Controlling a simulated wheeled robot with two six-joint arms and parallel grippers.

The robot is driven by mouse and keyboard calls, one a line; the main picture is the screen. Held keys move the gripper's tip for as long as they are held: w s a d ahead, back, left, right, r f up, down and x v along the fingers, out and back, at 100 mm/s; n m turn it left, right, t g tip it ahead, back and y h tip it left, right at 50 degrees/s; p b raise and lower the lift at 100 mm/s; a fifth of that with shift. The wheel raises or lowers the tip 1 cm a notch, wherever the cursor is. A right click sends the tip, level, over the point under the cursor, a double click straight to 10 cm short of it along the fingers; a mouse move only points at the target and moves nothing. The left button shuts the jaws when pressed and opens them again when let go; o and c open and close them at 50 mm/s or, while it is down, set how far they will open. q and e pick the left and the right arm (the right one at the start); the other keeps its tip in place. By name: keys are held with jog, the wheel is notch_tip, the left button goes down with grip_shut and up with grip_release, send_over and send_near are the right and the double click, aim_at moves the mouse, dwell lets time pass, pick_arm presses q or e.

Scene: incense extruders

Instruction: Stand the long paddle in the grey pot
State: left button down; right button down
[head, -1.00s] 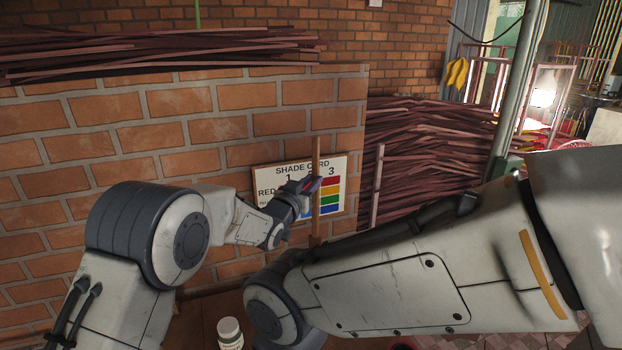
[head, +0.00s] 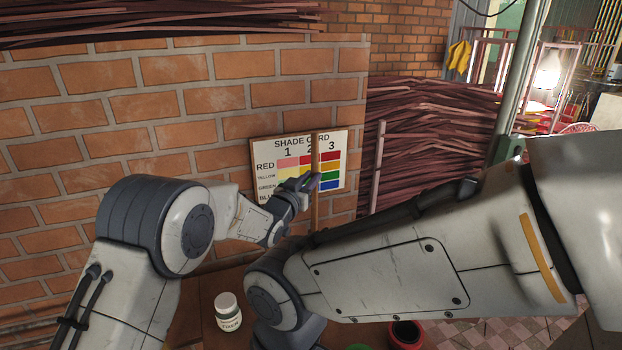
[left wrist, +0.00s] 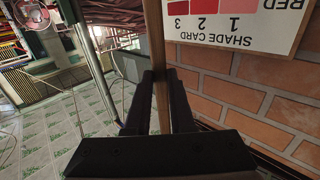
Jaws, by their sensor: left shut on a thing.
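The long paddle (head: 316,155) is a thin brown wooden stick, held upright in front of the shade card. My left gripper (head: 311,182) is shut on it partway along its length. In the left wrist view the paddle (left wrist: 156,45) runs between the two dark fingers (left wrist: 160,100). Its lower end is hidden behind my right arm in the head view. I cannot make out a grey pot; my arms cover much of the table. My right gripper is not in view.
A white lidded jar (head: 228,312) stands on the brown table (head: 195,325). The shade card (head: 265,160) is on the brick wall (head: 230,95) behind. A pale pole (head: 377,165) stands before bundled sticks (head: 430,140).

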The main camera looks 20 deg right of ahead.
pick_arm(q)
notch_tip(320, 180, down, 8)
jog(key=b, duration=0.7)
jog(key=c, duration=0.7)
grip_release()
jog(key=b+v, duration=0.3)
jog(key=v, duration=0.7)
jog(key=shift+s+a, duration=0.2)
